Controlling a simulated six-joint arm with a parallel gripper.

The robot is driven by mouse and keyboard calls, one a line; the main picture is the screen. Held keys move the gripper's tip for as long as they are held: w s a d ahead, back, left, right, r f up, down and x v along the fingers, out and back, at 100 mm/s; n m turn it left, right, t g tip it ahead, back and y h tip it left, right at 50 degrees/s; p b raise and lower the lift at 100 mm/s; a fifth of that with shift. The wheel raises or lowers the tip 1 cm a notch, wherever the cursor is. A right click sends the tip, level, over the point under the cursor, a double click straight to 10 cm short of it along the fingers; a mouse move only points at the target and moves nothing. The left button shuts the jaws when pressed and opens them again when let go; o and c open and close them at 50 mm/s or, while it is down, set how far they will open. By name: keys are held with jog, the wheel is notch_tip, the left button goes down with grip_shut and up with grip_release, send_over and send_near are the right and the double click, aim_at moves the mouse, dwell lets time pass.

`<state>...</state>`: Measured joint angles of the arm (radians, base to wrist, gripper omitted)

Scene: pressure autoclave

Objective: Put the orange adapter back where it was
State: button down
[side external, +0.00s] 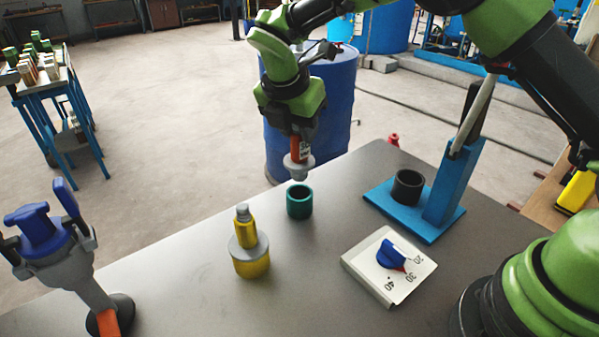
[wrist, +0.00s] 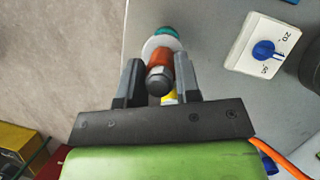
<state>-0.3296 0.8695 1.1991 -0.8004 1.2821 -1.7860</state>
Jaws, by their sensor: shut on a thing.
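My gripper (side external: 301,135) is shut on the orange adapter (side external: 298,150), which has a grey disc-shaped flange and a narrow tip pointing down. In the side view the adapter hangs upright just above a green ring holder (side external: 299,201), apart from it. In the wrist view the adapter (wrist: 158,66) sits between the two dark fingers (wrist: 153,85), and the green holder (wrist: 167,31) shows partly behind its flange. A yellow adapter (side external: 244,228) stands in a yellow holder (side external: 251,264) to the front left. The black ring holder (side external: 407,187) on the blue stand looks empty.
The blue press stand (side external: 447,190) with a lever is at the right. A white dial box (side external: 389,265) with a blue knob lies in front of it. A grey-and-blue device (side external: 62,255) stands at the left. A blue barrel (side external: 338,110) is behind the table (side external: 190,285).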

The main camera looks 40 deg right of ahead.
aim_at(300, 161)
jog(key=shift+f, duration=3.05)
jog(key=shift+f, duration=0.15)
jog(key=shift+f, duration=0.25)
jog(key=c, duration=0.8)
grip_release()
